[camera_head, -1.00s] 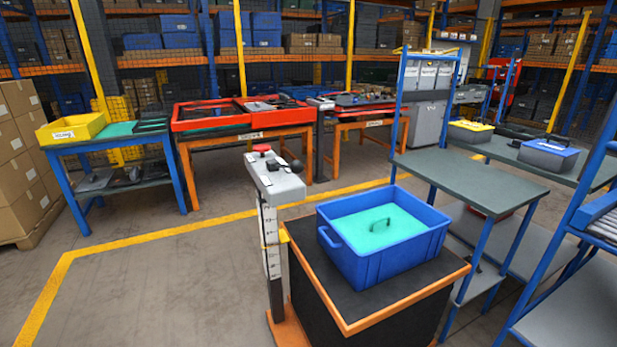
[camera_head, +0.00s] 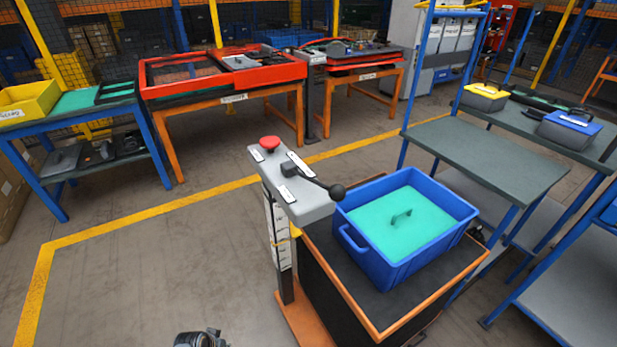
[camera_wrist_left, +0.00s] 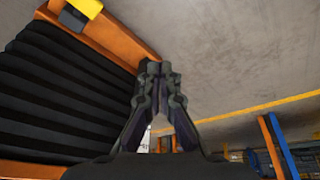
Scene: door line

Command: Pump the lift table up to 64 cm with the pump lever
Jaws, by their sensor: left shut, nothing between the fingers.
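The lift table has a dark top with an orange edge (camera_head: 388,326) and a black bellows (camera_wrist_left: 70,90) below it. The pump lever (camera_head: 320,183), a dark rod with a black ball knob, sticks out to the right from that head. A white scale (camera_head: 277,228) with a yellow mark runs down the post; its figures are too small to read. My left gripper (camera_wrist_left: 160,75) is shut and empty, apart from the bellows and orange edge. My right gripper is out of view.
A blue crate (camera_head: 372,259) with a turquoise lid-like panel and handle sits on the lift table. A red button (camera_head: 269,143) tops the post head. A green-grey bench (camera_head: 485,158) stands close on the right.

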